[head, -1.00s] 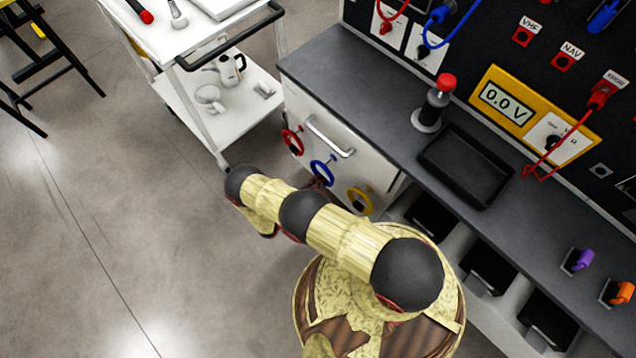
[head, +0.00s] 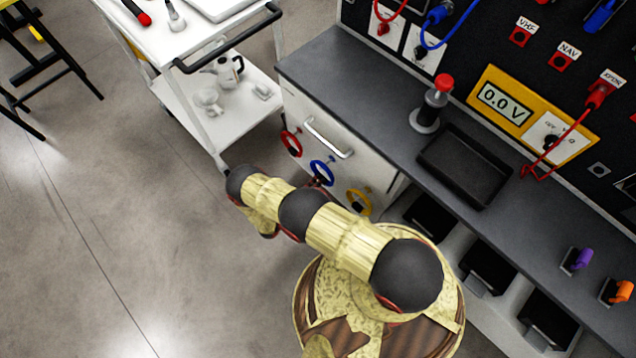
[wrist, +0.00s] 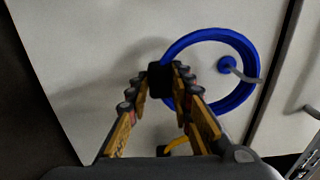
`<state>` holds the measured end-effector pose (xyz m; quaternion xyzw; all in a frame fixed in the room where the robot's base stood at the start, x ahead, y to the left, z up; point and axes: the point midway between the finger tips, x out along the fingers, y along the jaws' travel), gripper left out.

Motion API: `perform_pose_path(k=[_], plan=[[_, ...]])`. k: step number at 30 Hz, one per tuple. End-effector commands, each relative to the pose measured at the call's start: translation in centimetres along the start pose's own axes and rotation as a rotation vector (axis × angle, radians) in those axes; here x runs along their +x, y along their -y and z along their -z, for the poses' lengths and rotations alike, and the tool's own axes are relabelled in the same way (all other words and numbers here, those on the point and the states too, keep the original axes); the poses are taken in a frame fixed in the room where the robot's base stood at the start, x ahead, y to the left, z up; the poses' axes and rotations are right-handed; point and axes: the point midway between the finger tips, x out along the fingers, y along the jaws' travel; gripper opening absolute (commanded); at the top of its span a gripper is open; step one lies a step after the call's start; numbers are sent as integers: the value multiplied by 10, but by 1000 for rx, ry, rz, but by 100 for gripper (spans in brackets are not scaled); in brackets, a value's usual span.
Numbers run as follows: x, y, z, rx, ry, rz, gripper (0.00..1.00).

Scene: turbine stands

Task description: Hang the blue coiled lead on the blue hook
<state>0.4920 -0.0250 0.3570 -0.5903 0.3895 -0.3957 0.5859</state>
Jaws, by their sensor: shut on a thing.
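The blue coiled lead (wrist: 183,48) is a blue ring with a black block (wrist: 160,80) on its left side. My gripper (wrist: 161,86) is shut on that block in the wrist view. The blue hook (wrist: 228,65) has a round blue base on the pale panel and a grey rod. The base shows inside the ring, and the rod crosses in front of the ring's right side. I cannot tell whether the ring bears on the rod. In the head view the blue lead (head: 321,165) is at the cabinet front; my gripper there is mostly hidden by my arm.
A red coiled lead (head: 291,142) and a yellow one (head: 358,202) are on the cabinet front either side of the blue one. A drawer handle (head: 329,138) juts out just above. The white cart (head: 190,100) stands to the left. Open floor lies at lower left.

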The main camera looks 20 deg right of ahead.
Motion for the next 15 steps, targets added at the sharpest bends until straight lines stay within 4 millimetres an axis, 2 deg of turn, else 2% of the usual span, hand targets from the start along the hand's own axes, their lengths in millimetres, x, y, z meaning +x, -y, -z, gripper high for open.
perform_pose_path(k=[6,7,15], plan=[[2,0,0,0,0,0,0],[2,0,0,0,0,0,23],[2,0,0,0,-1,0,38]])
